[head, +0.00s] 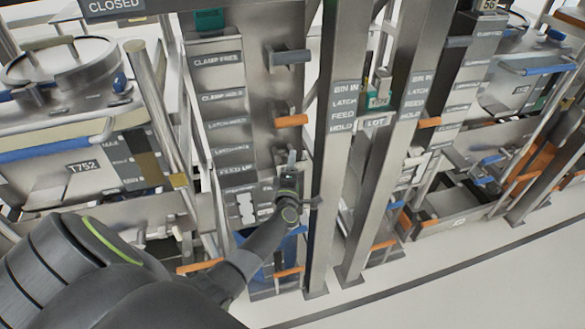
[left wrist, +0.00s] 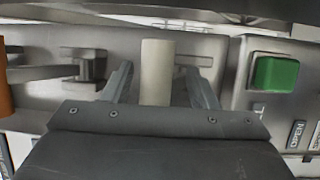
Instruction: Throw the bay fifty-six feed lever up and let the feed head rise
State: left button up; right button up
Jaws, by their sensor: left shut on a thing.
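My left gripper (head: 291,160) is at the lower part of the left panel column, just below the FEED UP label (head: 232,171) and to its right. In the left wrist view, its two grey fingers (left wrist: 160,88) stand on either side of a pale cylindrical lever handle (left wrist: 157,68), and the gripper is shut on it. My gripper and arm hide this handle in the head view. A number plate reading 56 (head: 489,4) tops the column further right. I cannot make out the feed head. My right gripper is not in view.
An orange handle (head: 291,121) and a grey handle (head: 290,57) stick out above my gripper. Two steel posts (head: 335,150) stand close on its right. A green button (left wrist: 275,74) shows in the left wrist view. Open floor lies at lower right.

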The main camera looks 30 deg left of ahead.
pick_arm(q)
jog(key=shift+w+a+r, duration=0.2)
jog(key=shift+w+r, duration=0.05)
jog(key=shift+r, duration=0.05)
jog(key=shift+s+d, duration=0.1)
jog(key=shift+s+d+f, duration=0.15)
jog(key=shift+s+f, duration=0.05)
jog(key=shift+s, duration=0.1)
jog(key=b+v, duration=0.2)
jog(key=v, duration=1.4)
jog(key=shift+s+f, duration=0.2)
jog(key=shift+s, duration=0.15)
jog(key=shift+d, duration=0.15)
